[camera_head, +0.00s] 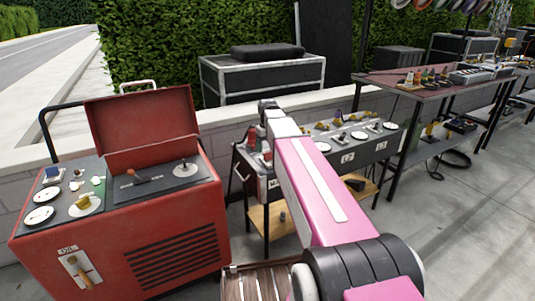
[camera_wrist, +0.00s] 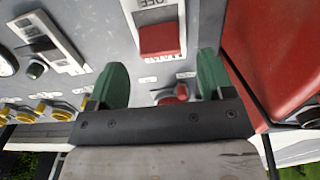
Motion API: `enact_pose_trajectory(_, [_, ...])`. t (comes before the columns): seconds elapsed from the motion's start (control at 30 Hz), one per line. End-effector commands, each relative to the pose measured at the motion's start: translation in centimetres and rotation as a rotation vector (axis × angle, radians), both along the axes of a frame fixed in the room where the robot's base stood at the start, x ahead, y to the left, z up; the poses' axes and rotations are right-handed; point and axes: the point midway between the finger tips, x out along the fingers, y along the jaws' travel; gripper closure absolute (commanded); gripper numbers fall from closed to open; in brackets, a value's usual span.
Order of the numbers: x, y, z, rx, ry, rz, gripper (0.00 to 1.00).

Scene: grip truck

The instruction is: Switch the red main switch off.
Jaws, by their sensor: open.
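In the wrist view a red block-shaped switch (camera_wrist: 158,38) sits in a white plate with the word OFF, upside down, on a grey panel (camera_wrist: 100,25). My gripper (camera_wrist: 157,85) is open, its two green fingers apart and nothing held between them. The switch lies beyond the fingertips, in line with the gap. A smaller red knob (camera_wrist: 177,93) shows between the fingers, partly hidden by the gripper body. I cannot tell whether anything touches. In the head view my pink arm reaches forward to the dark equipment cart (camera_head: 372,149); the gripper's fingers are not clear there.
Several yellow knobs (camera_wrist: 42,107) and a black toggle (camera_wrist: 42,44) are on the panel's left. A red surface (camera_wrist: 275,45) borders it on the right. In the head view a red cabinet (camera_head: 175,250) with an open lid stands left, and a table (camera_head: 440,82) stands right.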

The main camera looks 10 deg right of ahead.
Motion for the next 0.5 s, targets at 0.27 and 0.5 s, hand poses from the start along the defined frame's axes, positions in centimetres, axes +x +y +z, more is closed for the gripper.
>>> enact_pose_trajectory(0.27, [0.0,0.0,-3.2,0.000,0.000,0.000,0.26])
enact_pose_trajectory(0.5, [0.0,0.0,-4.0,0.000,0.000,0.000,0.26])
